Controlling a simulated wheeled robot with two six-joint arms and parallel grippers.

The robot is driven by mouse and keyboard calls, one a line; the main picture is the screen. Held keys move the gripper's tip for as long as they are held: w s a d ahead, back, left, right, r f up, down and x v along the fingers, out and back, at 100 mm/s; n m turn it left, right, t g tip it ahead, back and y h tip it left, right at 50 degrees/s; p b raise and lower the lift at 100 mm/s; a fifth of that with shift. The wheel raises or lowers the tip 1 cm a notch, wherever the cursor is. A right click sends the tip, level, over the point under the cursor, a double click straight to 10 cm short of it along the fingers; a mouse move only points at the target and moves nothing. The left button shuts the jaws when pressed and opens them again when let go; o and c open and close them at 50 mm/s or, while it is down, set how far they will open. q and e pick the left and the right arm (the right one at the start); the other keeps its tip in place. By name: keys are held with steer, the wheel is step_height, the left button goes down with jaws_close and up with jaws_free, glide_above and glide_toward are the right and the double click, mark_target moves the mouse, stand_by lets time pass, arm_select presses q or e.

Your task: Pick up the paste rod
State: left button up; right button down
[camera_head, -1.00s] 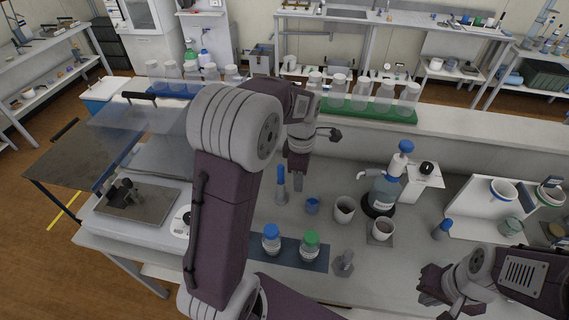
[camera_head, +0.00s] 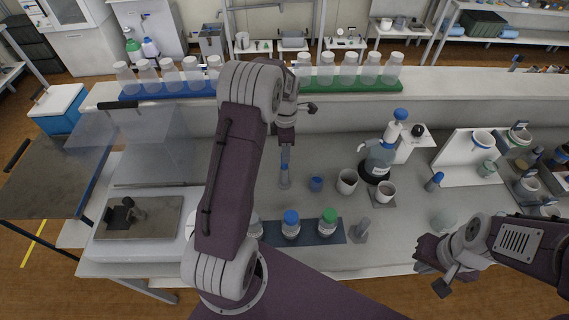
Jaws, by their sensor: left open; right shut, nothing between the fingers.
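A slim upright grey piece (camera_head: 285,172) stands on the bench below my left gripper (camera_head: 285,141); it may be the paste rod, but I cannot tell for sure. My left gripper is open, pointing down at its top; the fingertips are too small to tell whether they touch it. A small grey upright piece on a base (camera_head: 361,231) stands to the right of the bottles. My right gripper (camera_head: 430,268) is shut and empty near the bench's front edge, at the lower right.
A blue-capped bottle (camera_head: 291,225) and a green-capped bottle (camera_head: 327,223) stand on a dark mat. A pump bottle (camera_head: 379,160) is further right.

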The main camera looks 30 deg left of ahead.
mark_target(284, 169)
arm_select(q)
steer(key=shift+a+f, duration=0.1)
steer(key=shift+f, duration=0.1)
steer(key=shift+s+f, duration=0.1)
steer(key=shift+f, duration=0.1)
step_height(284, 169, down, 4)
steer(key=shift+s+f+p, duration=0.1)
steer(key=shift+p, duration=0.85)
steer(key=shift+f, duration=0.3)
jaws_close()
